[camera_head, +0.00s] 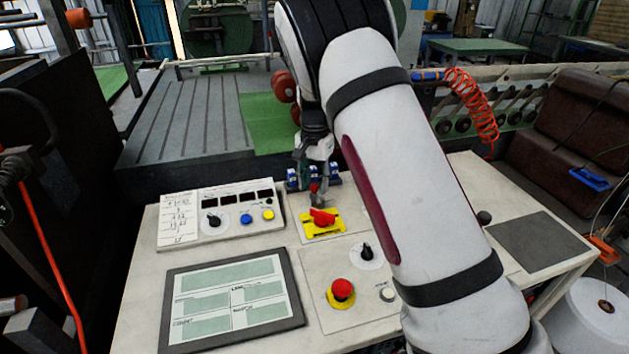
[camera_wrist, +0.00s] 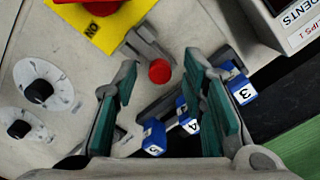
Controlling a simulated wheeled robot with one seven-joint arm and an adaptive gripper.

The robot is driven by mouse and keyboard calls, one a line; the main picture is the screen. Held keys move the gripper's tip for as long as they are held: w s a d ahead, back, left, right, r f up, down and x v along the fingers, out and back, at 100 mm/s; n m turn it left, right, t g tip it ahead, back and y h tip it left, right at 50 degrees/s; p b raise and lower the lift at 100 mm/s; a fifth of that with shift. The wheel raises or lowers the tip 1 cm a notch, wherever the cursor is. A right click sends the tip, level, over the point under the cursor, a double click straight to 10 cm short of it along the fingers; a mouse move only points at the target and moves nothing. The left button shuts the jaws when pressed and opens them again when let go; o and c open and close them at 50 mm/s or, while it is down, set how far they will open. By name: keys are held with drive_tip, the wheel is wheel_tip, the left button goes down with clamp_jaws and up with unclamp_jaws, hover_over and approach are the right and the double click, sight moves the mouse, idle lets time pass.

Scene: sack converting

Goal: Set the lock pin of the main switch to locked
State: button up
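The main switch (camera_head: 322,218) is a red rotary handle on a yellow plate on the console. In the wrist view its yellow plate (camera_wrist: 95,28) is cut off at the top, with "ON" legible on it. The lock pin's red knob (camera_wrist: 159,71) stands by a grey bracket beside the plate. It also shows in the head view as a small red tip (camera_head: 314,188), just behind the switch. My gripper (camera_wrist: 162,68) is open, its green-padded fingers either side of the red knob with gaps visible. In the head view my gripper (camera_head: 317,178) is small and partly hidden.
Several blue numbered padlocks (camera_wrist: 188,122) hang close by the fingers at the console's back edge. A red emergency button (camera_head: 341,290), a black knob (camera_head: 366,252), a screen (camera_head: 232,300) and a button panel (camera_head: 222,215) share the console. My arm hides its right middle.

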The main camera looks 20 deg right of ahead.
sight(318, 200)
clamp_jaws()
drive_tip(key=s+p, duration=0.1)
drive_tip(key=s, duration=0.1)
drive_tip(key=shift+s+r+p, duration=0.15)
drive_tip(key=shift+s+p, duration=0.15)
drive_tip(key=shift+s, duration=0.4)
drive_tip(key=shift+f, duration=0.2)
unclamp_jaws()
drive_tip(key=shift+r, duration=0.1)
